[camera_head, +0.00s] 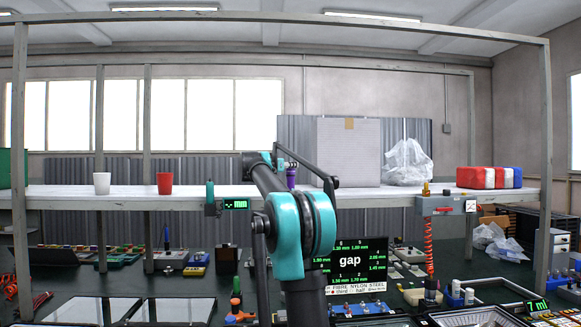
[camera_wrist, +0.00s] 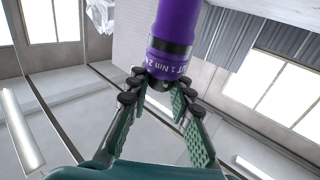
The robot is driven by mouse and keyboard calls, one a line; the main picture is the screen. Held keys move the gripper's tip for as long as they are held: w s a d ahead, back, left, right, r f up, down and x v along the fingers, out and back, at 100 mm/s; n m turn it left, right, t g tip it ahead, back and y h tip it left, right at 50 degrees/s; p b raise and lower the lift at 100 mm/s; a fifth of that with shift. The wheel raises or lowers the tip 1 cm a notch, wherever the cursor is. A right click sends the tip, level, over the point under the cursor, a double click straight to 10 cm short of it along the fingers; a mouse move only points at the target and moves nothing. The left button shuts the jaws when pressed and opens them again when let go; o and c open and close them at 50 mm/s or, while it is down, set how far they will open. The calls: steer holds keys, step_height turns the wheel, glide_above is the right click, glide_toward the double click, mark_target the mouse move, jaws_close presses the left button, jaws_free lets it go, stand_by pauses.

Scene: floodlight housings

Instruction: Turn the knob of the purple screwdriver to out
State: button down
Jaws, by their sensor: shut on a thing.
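The purple screwdriver (camera_wrist: 178,22) fills the top middle of the wrist view, with a dark band around it. Below the band is its purple knob (camera_wrist: 168,66), printed with white marks that read about "OUT 1 Nm 2". My gripper (camera_wrist: 158,84) has its fingertips closed on the knob's end, one on each side. The tips hide part of the knob, so its exact setting cannot be told. In the head view the screwdriver (camera_head: 291,177) is small and upright at shelf height, just right of my arm. My arm hides most of the gripper there.
The white shelf (camera_head: 230,191) holds a white cup (camera_head: 102,183), a red cup (camera_head: 165,183), a plastic bag (camera_head: 406,162) and coloured boxes (camera_head: 489,177). A black display (camera_head: 352,262) reads "gap". A red coiled hose (camera_head: 430,248) hangs at right. Trays and tools crowd the bench below.

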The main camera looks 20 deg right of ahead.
steer(key=m+g+h, duration=0.1)
steer(key=m+g, duration=0.1)
steer(key=g, duration=0.1)
steer(key=m+g+h, duration=0.2)
steer(key=g, duration=0.1)
steer(key=shift+m+g, duration=0.9)
steer(key=shift+g, duration=0.3)
steer(key=c, duration=1.3)
jaws_free()
steer(key=shift+c, duration=0.2)
steer(key=shift+a, duration=0.1)
steer(key=s+a, duration=0.1)
steer(key=a, duration=1)
steer(key=shift+s+a, duration=0.2)
steer(key=shift+a, duration=0.15)
steer(key=shift+f, duration=0.1)
